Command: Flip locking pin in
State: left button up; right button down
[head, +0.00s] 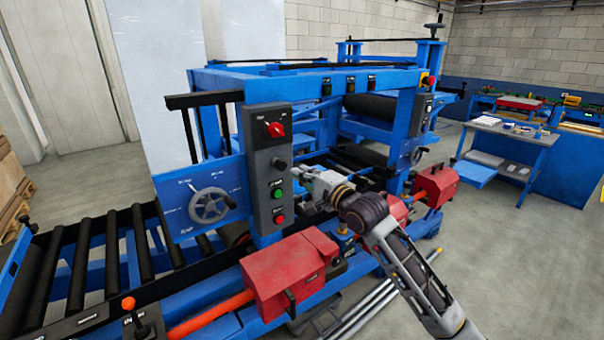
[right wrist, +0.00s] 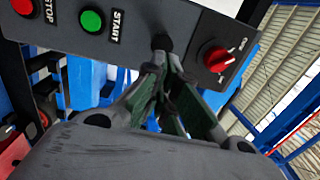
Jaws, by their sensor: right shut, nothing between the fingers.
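No part is marked as a locking pin. An orange-knobbed lever (head: 129,304) with a black base stands at the lower left in the head view, beside a white "IN" label, and may be it. My right gripper (head: 309,175) is shut and empty, in front of the grey control panel (head: 264,150), far to the right of that lever. In the right wrist view its fingertips (right wrist: 166,62) are close together near the panel's black knob (right wrist: 162,42); whether they touch it I cannot tell. My left gripper is out of view.
The panel has a red rotary switch (head: 275,129), a green start button (head: 278,193) and a red stop button (head: 279,219). A grey handwheel (head: 210,206) is to its left. A red box (head: 288,272) sits below. Black rollers (head: 78,275) fill the left.

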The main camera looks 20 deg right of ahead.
jog(key=shift+s+d+f, duration=0.15)
jog(key=shift+s+f, duration=0.05)
jog(key=b+v, duration=0.2)
jog(key=v, duration=0.7)
dwell(0.4)
jog(key=shift+n, duration=0.3)
dwell(0.4)
